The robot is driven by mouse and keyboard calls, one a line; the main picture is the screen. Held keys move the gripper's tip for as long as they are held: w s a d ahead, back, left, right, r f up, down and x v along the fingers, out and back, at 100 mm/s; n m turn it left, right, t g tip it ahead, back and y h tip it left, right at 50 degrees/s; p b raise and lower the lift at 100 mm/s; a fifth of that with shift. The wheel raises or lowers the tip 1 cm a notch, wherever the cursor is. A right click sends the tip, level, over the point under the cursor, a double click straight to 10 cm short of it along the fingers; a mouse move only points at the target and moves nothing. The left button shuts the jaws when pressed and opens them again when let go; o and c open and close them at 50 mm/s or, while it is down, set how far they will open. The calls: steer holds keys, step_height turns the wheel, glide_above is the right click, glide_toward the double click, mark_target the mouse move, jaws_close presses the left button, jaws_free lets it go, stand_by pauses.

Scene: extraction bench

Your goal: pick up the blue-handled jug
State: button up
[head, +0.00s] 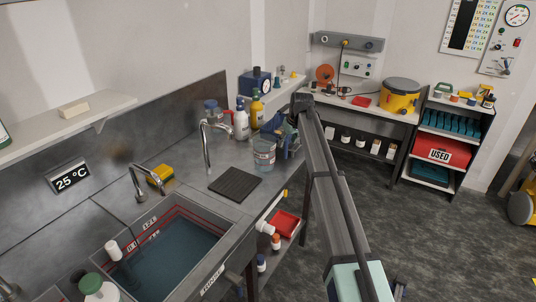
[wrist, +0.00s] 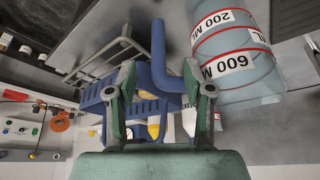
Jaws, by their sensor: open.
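The blue-handled jug (head: 264,158) stands upright on the steel counter, right of the dark mat. It is clear, with red bands. In the wrist view the jug (wrist: 232,62) fills the upper right, with 200 ML and 600 ML labels. Its bent blue handle (wrist: 160,72) lies across the space between my fingers in the picture. My gripper (wrist: 164,88) is open, one finger on each side of the handle; I cannot tell whether either touches it. In the head view my arm and nearby things largely hide the gripper.
A blue rack with wire bars (wrist: 92,92) lies close to my left finger in the wrist view. White (head: 241,122) and yellow (head: 256,110) bottles stand behind the jug. The tap (head: 206,145) and dark mat (head: 234,187) are to its left. The water-filled sink (head: 170,255) is at front left.

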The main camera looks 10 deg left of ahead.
steer(key=p, duration=0.2)
glide_above(285, 158)
steer(key=w, duration=0.1)
step_height(285, 158, down, 5)
steer(key=shift+w+r, duration=0.1)
steer(key=shift+r, duration=0.05)
jaws_close()
